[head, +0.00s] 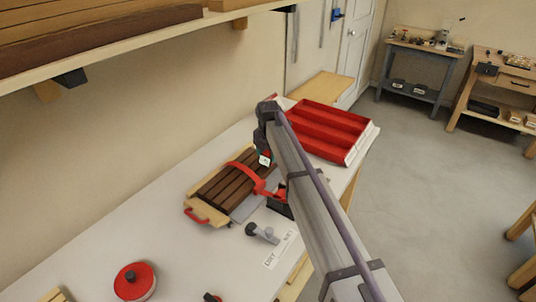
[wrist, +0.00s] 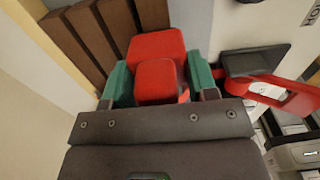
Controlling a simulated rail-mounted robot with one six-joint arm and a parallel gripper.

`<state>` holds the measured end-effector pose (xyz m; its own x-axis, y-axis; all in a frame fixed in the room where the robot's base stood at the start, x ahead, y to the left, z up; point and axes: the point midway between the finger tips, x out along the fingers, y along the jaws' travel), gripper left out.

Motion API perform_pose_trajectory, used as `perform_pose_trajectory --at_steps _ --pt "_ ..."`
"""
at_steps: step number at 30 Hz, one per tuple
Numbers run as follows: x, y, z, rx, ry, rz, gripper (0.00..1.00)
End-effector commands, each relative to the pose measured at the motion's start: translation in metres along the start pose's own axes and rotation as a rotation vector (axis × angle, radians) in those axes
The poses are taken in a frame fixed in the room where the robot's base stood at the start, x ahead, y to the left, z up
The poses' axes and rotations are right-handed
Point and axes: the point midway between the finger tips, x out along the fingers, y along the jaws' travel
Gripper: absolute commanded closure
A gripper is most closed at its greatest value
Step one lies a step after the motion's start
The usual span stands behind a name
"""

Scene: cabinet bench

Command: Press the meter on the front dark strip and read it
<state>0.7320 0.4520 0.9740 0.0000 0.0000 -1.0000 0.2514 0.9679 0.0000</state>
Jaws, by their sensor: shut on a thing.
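My gripper (head: 264,152) is over the right end of the wooden board (head: 221,219) that carries the dark strips (head: 222,188). In the wrist view, its green-padded fingers (wrist: 157,88) are shut on both sides of a red block-like body, which looks like the meter (wrist: 157,52). In the head view, a small pale face (head: 265,160) shows at the gripper. Its reading is too small to make out. Dark strips (wrist: 108,28) lie beside and beyond the meter in the wrist view. Whether the meter touches a strip is hidden.
A grey tool (head: 262,234) and a labelled card (head: 279,250) lie in front. A shelf (head: 130,45) overhangs the bench.

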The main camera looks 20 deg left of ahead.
Motion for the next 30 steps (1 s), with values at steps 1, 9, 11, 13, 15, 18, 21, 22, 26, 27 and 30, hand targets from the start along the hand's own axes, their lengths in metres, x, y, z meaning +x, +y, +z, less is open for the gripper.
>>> perform_pose_trajectory --at_steps 1,9,11,13,15,18,21,22,26,27,30 --pt "-0.0002 0.0000 0.0000 0.000 0.000 0.000 0.76" --pt "-0.0002 0.0000 0.0000 0.000 0.000 0.000 0.76" --pt "0.0000 0.0000 0.0000 0.000 0.000 0.000 0.76" --pt "0.0006 0.0000 0.0000 0.000 0.000 0.000 0.76" --pt "0.0015 0.0000 0.0000 0.000 0.000 0.000 0.76" --pt "0.0029 0.0000 -0.0001 0.000 0.000 0.000 0.76" --pt "0.0041 0.0000 0.0000 0.000 0.000 0.000 0.76" --pt "0.0045 0.0000 0.0000 0.000 0.000 0.000 0.76" --pt "0.0060 0.0000 0.0000 0.000 0.000 0.000 0.76" --pt "0.0065 0.0000 -0.0001 0.000 0.000 0.000 0.76" --pt "0.0077 0.0000 0.0000 0.000 0.000 0.000 0.76"
